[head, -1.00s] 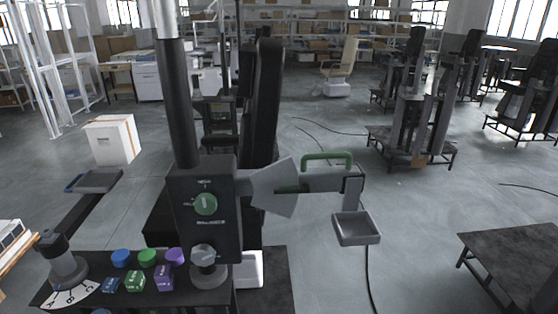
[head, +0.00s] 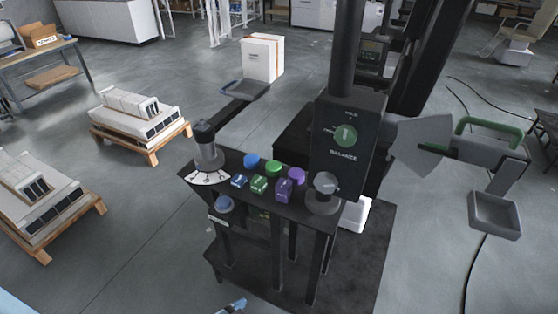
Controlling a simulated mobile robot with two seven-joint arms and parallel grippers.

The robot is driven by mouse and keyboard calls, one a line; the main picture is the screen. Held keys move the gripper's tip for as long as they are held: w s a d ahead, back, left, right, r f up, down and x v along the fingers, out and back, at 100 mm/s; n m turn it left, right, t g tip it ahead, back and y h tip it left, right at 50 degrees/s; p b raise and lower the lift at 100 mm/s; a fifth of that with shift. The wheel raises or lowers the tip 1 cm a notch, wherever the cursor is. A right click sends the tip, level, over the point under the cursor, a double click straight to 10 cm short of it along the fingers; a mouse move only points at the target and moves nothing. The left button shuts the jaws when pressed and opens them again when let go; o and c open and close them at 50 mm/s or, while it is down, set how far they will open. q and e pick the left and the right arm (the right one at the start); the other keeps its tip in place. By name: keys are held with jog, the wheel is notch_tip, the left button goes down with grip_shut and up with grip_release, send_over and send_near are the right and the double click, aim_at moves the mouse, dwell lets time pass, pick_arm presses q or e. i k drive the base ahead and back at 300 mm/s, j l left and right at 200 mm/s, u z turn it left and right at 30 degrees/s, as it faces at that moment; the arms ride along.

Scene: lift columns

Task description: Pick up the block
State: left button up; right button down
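Three small labelled blocks stand in a row on a dark control table: a blue block (head: 239,181), a green block (head: 259,184) and a purple block (head: 283,191). I cannot tell which one is the task's block. Behind them are a blue round cap (head: 251,160), a green one (head: 273,167) and a purple one (head: 297,173). No gripper is clearly in view. A small blue and dark part (head: 233,306) shows at the bottom edge, cut off; I cannot tell what it is.
A black column box (head: 347,150) with a green dial stands right of the blocks. A lever post (head: 207,150) stands left. A grey tray (head: 495,214) hangs at the right. Pallets with white goods (head: 136,118) stand on the left. The floor in front is clear.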

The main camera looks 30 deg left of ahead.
aim_at(239, 180)
jog(key=i+j+z, duration=0.15)
jog(key=j, duration=0.95)
jog(key=i+j+z, duration=0.15)
jog(key=j, duration=0.95)
jog(key=i+j+z, duration=0.15)
jog(key=j, duration=0.95)
jog(key=k, duration=0.05)
